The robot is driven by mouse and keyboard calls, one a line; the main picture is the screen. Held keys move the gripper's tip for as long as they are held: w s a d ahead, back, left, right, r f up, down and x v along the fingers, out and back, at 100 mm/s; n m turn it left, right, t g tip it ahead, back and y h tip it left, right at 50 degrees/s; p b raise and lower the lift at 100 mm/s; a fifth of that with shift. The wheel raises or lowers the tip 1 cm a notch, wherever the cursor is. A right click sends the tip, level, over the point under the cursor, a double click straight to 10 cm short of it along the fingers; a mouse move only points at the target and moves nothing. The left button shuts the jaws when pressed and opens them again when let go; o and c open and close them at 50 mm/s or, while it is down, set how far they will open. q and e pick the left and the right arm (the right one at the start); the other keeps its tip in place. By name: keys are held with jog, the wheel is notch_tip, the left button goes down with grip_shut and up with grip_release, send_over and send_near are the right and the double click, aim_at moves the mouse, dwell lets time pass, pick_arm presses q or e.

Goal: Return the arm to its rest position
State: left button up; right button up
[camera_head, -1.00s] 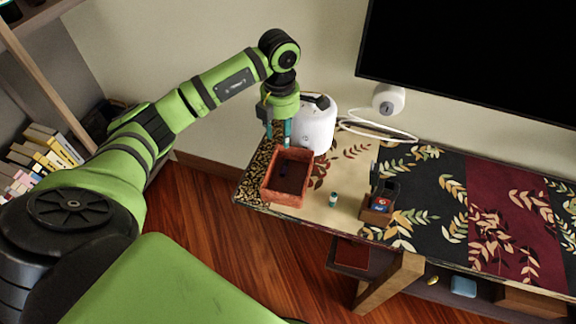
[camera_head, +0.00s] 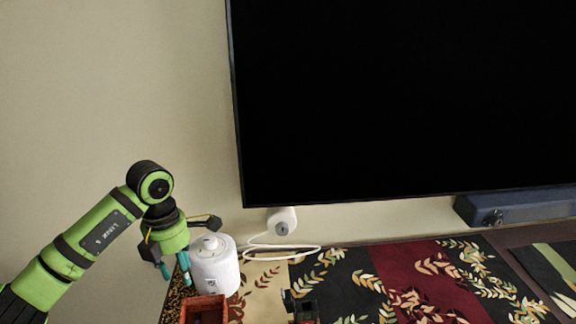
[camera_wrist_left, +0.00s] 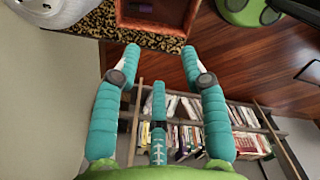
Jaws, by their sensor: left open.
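My left arm (camera_head: 90,235) comes in from the lower left of the head view, bent at the elbow. Its gripper (camera_head: 175,277) hangs at the left end of the patterned table, beside the white rounded appliance (camera_head: 214,270) and behind the reddish box (camera_head: 205,309). In the left wrist view the teal fingers of the gripper (camera_wrist_left: 159,50) are spread apart with nothing between them. The reddish box also shows past the fingertips in that view (camera_wrist_left: 152,24), with a small dark item inside. My right gripper is in neither view.
A large black screen (camera_head: 400,100) hangs on the wall above the table (camera_head: 405,285). A white device (camera_head: 282,221) with a cable stands behind. A small dark object (camera_head: 300,305) sits at the lower edge. In the wrist view, a bookshelf (camera_wrist_left: 200,125) shows beyond the wooden floor (camera_wrist_left: 240,65).

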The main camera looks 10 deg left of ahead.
pick_arm(q)
jog(key=s+d+m+t+h, duration=0.1)
jog(key=d+h, duration=0.8)
jog(key=d, duration=1.2)
jog(key=d+r+n+t+h, duration=0.7)
jog(key=r+n+t+h, duration=0.15)
jog(key=r, duration=0.45)
jog(key=w+a+f+n+t+y, duration=0.25)
jog(key=a+n+t+y, duration=0.8)
jog(key=n, duration=0.75)
jog(key=s+a+f+n+g+y, duration=0.2)
jog(key=a+f+n+g+y, duration=0.15)
jog(key=f+n, duration=0.3)
jog(key=s+a+f+n+g+y, duration=0.2)
jog(key=a+f+n+y, duration=0.3)
jog(key=f, duration=0.2)
jog(key=s+d+f+n+g+h, duration=0.1)
jog(key=s+f+n+g, duration=0.1)
jog(key=s+f+g, duration=0.7)
jog(key=s+f+n+g, duration=0.2)
jog(key=s+f, duration=0.4)
jog(key=s, duration=0.6)
notch_tip(320, 180, down, 22)
jog(key=s+g, duration=0.2)
jog(key=s+a+f, duration=0.2)
jog(key=s+f, duration=1.3)
jog(key=s, duration=0.1)
jog(key=shift+a+f+g, duration=0.15)
jog(key=shift+a+g, duration=0.1)
jog(key=shift+g, duration=0.1)
